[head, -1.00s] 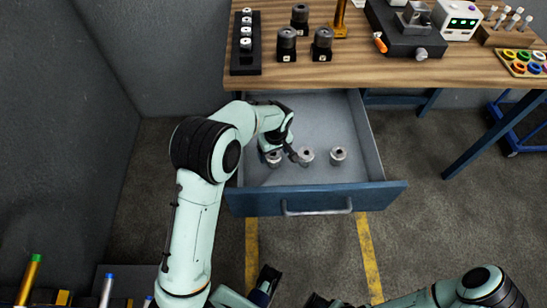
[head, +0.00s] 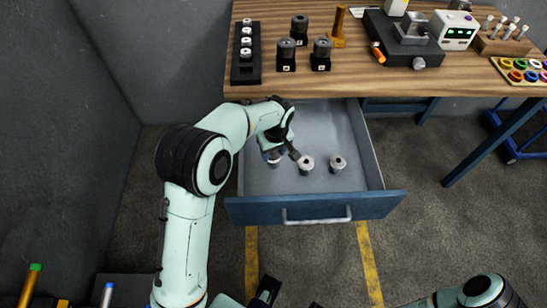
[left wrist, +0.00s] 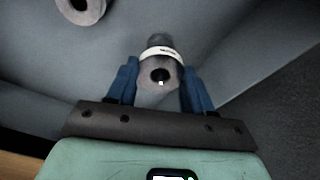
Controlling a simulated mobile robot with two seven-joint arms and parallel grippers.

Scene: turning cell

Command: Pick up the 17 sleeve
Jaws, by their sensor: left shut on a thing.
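My left gripper (head: 275,150) reaches into the open drawer and is shut on a grey metal sleeve (head: 273,161). In the left wrist view the blue fingers of the left gripper (left wrist: 160,85) close on both sides of this sleeve (left wrist: 160,58), which has a pale band and a dark bore. Two similar sleeves, a middle one (head: 306,166) and a right one (head: 338,164), stand apart to its right in the drawer. I cannot read a number 17 on any of them. My right gripper is not clearly in view.
The drawer (head: 318,207) is pulled out under the wooden bench (head: 370,84); its right part is bare. On the bench are a black rack (head: 246,68), several dark holders, a vise-like fixture (head: 412,35) and a white device (head: 453,30). A grey wall stands left.

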